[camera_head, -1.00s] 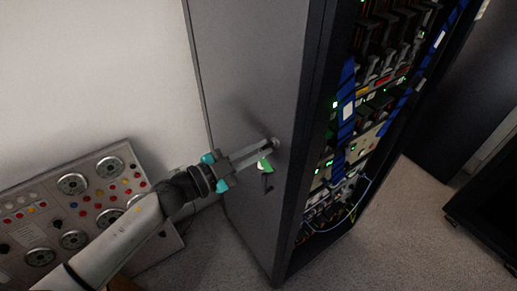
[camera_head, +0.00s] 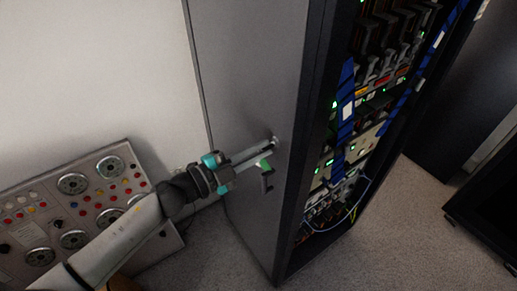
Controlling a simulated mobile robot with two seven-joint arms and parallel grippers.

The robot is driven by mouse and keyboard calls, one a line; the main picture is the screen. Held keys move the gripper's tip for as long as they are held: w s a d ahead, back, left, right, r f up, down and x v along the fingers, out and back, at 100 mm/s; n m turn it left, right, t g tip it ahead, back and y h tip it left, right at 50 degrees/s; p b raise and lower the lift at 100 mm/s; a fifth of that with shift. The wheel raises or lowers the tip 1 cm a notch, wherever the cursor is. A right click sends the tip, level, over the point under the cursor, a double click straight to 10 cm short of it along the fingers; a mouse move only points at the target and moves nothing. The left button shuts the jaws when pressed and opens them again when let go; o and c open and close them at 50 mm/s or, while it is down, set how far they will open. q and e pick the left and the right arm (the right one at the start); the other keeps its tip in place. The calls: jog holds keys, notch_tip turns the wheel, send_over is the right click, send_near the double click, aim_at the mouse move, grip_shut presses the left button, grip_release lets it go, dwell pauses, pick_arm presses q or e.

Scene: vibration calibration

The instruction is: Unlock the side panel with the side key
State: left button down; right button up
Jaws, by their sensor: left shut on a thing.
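The side panel (camera_head: 245,75) is the tall grey side of the server rack. A small round lock (camera_head: 275,142) sits low near its front edge. My left gripper (camera_head: 262,151) reaches in from the left, with its fingertips at the lock. It is shut on the side key, whose body is mostly hidden between the fingers. A green-and-white tag (camera_head: 264,164) and a dark piece (camera_head: 267,181) hang just below the fingers. I cannot tell how deep the key sits in the lock. My right gripper is not in view.
The open rack front (camera_head: 365,110) shows lit equipment and cables to the right. A grey control console (camera_head: 75,205) with dials and coloured buttons stands at the lower left, by the wall. Carpet floor (camera_head: 390,235) is clear at the lower right, beside a dark cabinet.

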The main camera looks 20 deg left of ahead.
pick_arm(q)
jog(key=shift+f+m+b, duration=0.15)
jog(key=shift+m+b, duration=0.35)
jog(key=shift+m, duration=2.9)
jog(key=c, duration=0.9)
grip_release()
jog(key=shift+c, duration=0.2)
jog(key=shift+s+f, duration=0.1)
